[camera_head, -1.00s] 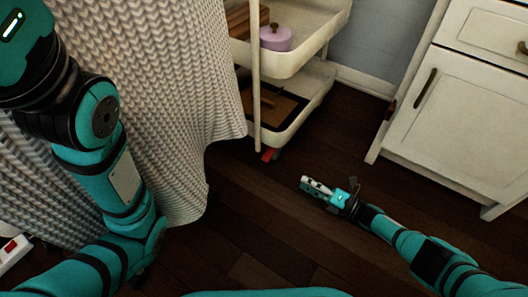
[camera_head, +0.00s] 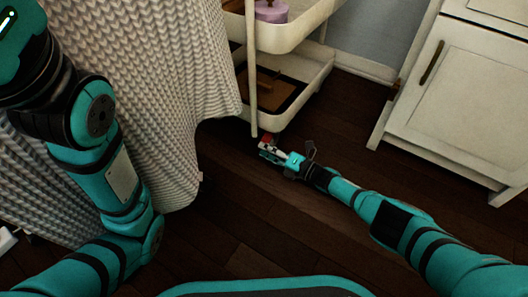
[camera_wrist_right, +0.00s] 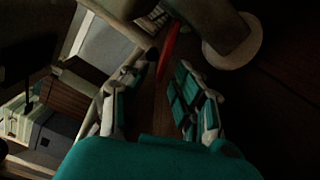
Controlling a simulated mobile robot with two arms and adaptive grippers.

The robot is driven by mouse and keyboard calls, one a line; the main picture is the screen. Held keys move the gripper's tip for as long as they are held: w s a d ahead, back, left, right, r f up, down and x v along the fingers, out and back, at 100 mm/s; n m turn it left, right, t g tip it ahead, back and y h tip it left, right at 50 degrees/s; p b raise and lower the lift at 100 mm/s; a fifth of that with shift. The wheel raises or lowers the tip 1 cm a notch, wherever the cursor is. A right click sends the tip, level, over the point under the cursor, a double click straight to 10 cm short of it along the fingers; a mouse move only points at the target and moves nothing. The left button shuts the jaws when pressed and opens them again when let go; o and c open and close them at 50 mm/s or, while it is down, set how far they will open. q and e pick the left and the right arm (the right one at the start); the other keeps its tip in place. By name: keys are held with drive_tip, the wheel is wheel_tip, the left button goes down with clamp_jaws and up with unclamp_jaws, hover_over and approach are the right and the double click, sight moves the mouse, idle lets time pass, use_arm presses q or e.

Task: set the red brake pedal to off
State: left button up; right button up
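The red brake pedal (camera_head: 267,138) sits low at the front wheel of the white cart (camera_head: 288,112). My right gripper (camera_head: 268,151) is low over the floor, right at the pedal in the head view, and partly covers it. In the right wrist view, the pedal (camera_wrist_right: 171,50) is a thin red strip ahead of the fingers. There, the right gripper (camera_wrist_right: 163,85) has its fingers apart with nothing between them. I cannot tell whether a fingertip touches the pedal. My left arm shows at the left, but its gripper is out of view.
A bed with a knitted grey blanket (camera_head: 150,100) stands left of the cart. A white cabinet (camera_head: 455,105) is at the right. The dark wood floor (camera_head: 230,240) between them is clear. The cart holds a purple container (camera_head: 270,11) and a brown board (camera_head: 268,88).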

sight(264, 141)
drive_tip(key=shift+w+a, duration=0.35)
drive_tip(key=shift+a, duration=0.2)
clamp_jaws()
drive_tip(key=shift+r, duration=0.1)
drive_tip(key=r+m, duration=0.1)
drive_tip(key=m, duration=0.1)
drive_tip(key=r+m+p, duration=0.1)
drive_tip(key=shift+s+a+m, duration=0.15)
drive_tip(key=shift+m, duration=0.25)
drive_tip(key=shift+r+m+p, duration=0.15)
drive_tip(key=shift+r+m, duration=0.2)
drive_tip(key=shift+m, duration=0.45)
drive_tip(key=shift+r+m+p, duration=0.15)
drive_tip(key=shift+r+m, duration=0.2)
drive_tip(key=shift+m, duration=0.45)
